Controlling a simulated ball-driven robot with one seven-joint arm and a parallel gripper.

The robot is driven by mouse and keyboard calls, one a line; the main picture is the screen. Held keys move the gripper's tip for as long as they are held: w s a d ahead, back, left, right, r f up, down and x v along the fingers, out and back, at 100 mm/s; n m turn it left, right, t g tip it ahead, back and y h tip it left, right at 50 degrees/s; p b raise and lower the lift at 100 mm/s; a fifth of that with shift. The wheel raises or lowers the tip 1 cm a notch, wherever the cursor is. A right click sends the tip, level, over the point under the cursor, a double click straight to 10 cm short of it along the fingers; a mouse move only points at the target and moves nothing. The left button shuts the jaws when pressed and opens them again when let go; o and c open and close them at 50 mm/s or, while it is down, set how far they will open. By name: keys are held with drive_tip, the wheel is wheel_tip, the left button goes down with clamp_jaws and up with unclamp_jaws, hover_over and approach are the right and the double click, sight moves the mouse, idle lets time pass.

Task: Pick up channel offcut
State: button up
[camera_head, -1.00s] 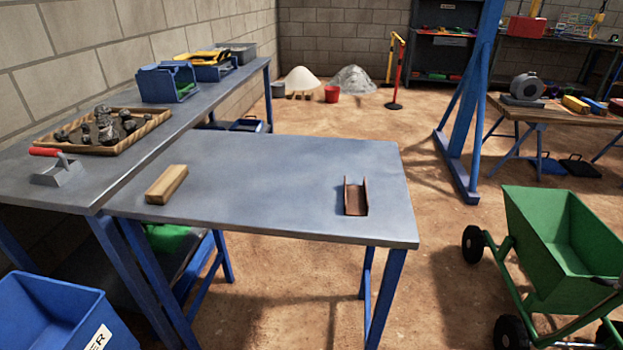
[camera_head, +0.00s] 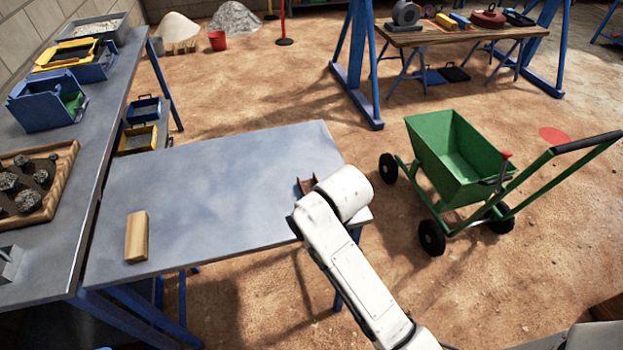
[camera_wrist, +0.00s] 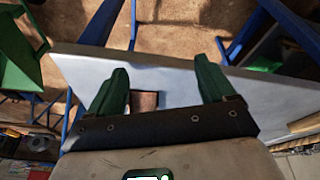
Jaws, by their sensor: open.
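The channel offcut (camera_head: 306,184) is a small rust-brown piece on the grey table (camera_head: 215,180), near its right end. In the head view my white arm covers part of it, and my gripper is not distinguishable there. In the wrist view the channel offcut (camera_wrist: 145,101) lies on the table, seen between my gripper's two green fingers (camera_wrist: 160,72) and closer to the left one. Its lower part is hidden by the dark gripper body. My gripper is open and the fingers look apart from the offcut; their height above the table is hard to tell.
A wooden block (camera_head: 136,237) lies at the table's left end. A longer workbench (camera_head: 55,170) with a tray of rocks (camera_head: 68,165) and bins adjoins on the left. A green cart (camera_head: 450,150) stands right of the table. The table's middle is clear.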

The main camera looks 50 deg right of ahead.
sight(312, 186)
drive_tip(key=w+d+r+m+g+p, duration=0.1)
drive_tip(key=w+d+r+m+p, duration=0.25)
drive_tip(key=w+d+r, duration=0.5)
drive_tip(key=f, duration=0.3)
drive_tip(key=w+f, duration=0.1)
drive_tip(key=f, duration=0.2)
drive_tip(key=f+p, duration=0.1)
drive_tip(key=f, duration=0.2)
drive_tip(key=shift+w+a, duration=0.15)
drive_tip(key=shift+w, duration=0.25)
drive_tip(key=c, duration=1.4)
drive_tip(key=shift+r, duration=0.1)
drive_tip(key=shift+r, duration=0.1)
